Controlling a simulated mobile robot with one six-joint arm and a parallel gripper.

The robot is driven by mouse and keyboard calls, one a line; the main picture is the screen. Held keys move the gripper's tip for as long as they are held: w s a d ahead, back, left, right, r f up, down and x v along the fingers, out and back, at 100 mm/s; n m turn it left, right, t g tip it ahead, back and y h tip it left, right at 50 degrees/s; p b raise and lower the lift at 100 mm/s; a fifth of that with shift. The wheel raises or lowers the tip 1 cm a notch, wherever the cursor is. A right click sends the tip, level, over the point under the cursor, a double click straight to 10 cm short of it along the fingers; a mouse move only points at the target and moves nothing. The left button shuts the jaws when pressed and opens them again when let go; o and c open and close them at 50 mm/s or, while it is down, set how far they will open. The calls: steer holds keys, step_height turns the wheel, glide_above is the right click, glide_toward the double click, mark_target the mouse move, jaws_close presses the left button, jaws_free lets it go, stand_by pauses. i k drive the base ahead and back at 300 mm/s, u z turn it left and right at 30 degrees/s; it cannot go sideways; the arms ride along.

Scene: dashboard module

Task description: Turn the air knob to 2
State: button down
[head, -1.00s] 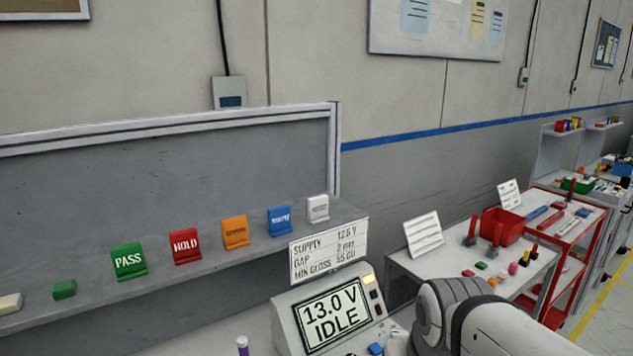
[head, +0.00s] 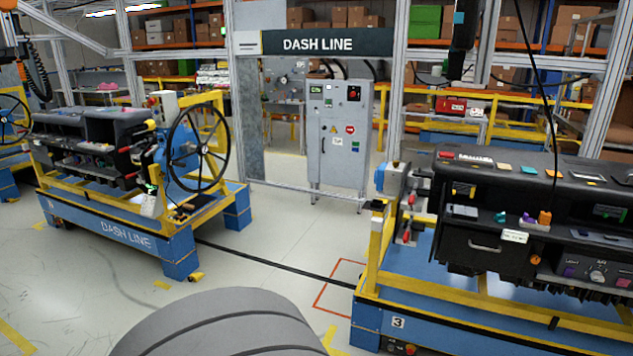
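A black dashboard module (head: 500,185) rests on a blue and yellow cart at the right of the head view. Low on its right side is a small control panel with a pale round knob (head: 597,276) and purple parts beside it. This may be the air knob, but its markings and setting are too small to read. An orange round part (head: 535,259) sits on the dashboard's front, left of that panel. My gripper is not in view. A grey rounded part of my own body shows at the bottom, well left of the dashboard.
The right cart (head: 400,312) has a blue base marked 3. A second cart (head: 150,240) with a dashboard and steering wheel (head: 198,146) stands at left. Between them is open floor (head: 265,235) with a black strip. A grey cabinet (head: 340,140) stands behind.

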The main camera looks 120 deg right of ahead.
mark_target(595, 276)
steer(key=z, duration=2.45)
steer(key=k, duration=0.1)
steer(key=z, duration=3.1)
steer(key=i, duration=0.35)
steer(key=z, duration=0.3)
steer(key=k, duration=0.35)
steer(key=u, duration=0.2)
